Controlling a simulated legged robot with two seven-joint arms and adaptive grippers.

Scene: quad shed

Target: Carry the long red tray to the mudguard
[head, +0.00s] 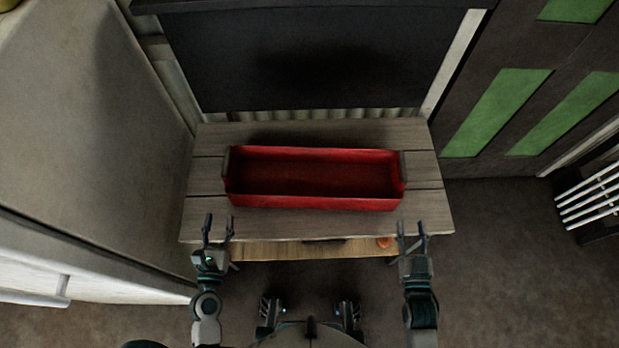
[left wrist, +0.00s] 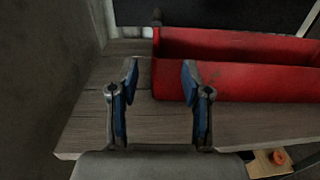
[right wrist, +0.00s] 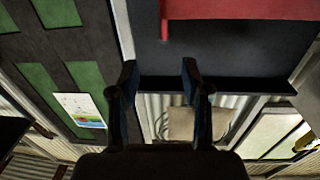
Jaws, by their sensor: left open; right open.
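The long red tray (head: 315,202) is empty and lies lengthwise across a grey plank table, with a dark handle at each end. My left gripper (head: 219,224) is open and empty at the table's front edge, in front of the tray's left end. My right gripper (head: 411,232) is open and empty at the front edge, near the tray's right end. Neither touches the tray. I cannot make out a mudguard.
The table (head: 300,225) has bare planks around the tray. A dark panel (head: 320,60) stands behind it. A small orange thing (head: 384,242) sits on a lower wooden surface. A pale bulky form (head: 90,110) rises at left; a white rack (head: 592,195) is at right, beyond open floor (head: 500,250).

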